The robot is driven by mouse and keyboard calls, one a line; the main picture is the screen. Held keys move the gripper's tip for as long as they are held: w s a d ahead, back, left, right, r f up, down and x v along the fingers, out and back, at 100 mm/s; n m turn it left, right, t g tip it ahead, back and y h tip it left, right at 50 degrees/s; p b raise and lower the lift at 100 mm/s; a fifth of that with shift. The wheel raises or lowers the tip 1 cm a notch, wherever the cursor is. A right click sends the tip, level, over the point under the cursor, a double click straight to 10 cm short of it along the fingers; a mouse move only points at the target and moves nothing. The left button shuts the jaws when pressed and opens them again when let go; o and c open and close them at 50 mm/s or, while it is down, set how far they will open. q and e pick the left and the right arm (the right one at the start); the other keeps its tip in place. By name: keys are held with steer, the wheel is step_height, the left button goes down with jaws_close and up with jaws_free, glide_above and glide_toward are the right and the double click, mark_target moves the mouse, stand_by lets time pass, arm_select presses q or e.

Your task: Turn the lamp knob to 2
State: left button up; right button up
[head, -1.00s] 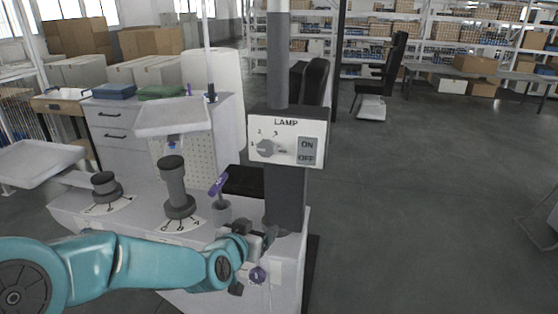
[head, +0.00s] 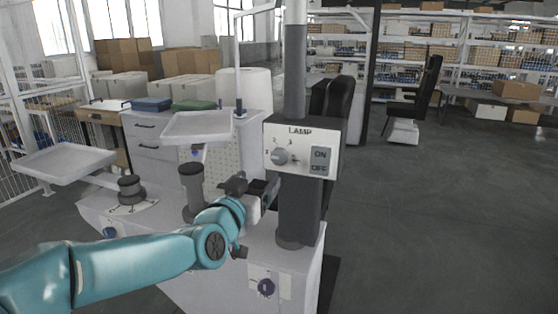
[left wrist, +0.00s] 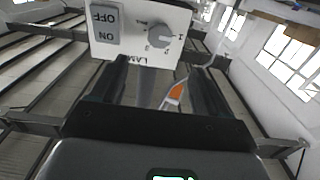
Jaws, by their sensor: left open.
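The lamp panel (head: 272,172) is a white plate marked LAMP on a dark grey post. Its grey round knob (head: 279,156) is on the left, with small numerals around it, and an ON/OFF switch (head: 320,160) is on the right. The knob's exact setting is too small to read. My left gripper (head: 262,190) is below and left of the panel, apart from the knob. In the left wrist view the panel appears upside down, with the knob (left wrist: 157,36) beyond the gripper's two spread, empty fingers (left wrist: 160,82). My right gripper is not in view.
The post (head: 298,215) rises from a white console. Left of it are a dark upright handle (head: 192,190), a low dial knob (head: 130,187) and two pale trays (head: 198,127) (head: 64,162). Open floor lies to the right.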

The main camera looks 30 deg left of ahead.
mark_target(279, 158)
arm_select(q)
steer(key=p+x, duration=0.3)
steer(key=x, duration=0.9)
steer(key=shift+w+r, duration=0.1)
steer(key=shift+w, duration=0.05)
steer(key=shift+w+a, duration=0.15)
steer(key=shift+w, duration=0.1)
steer(key=shift+w, duration=0.1)
steer(key=c, duration=1)
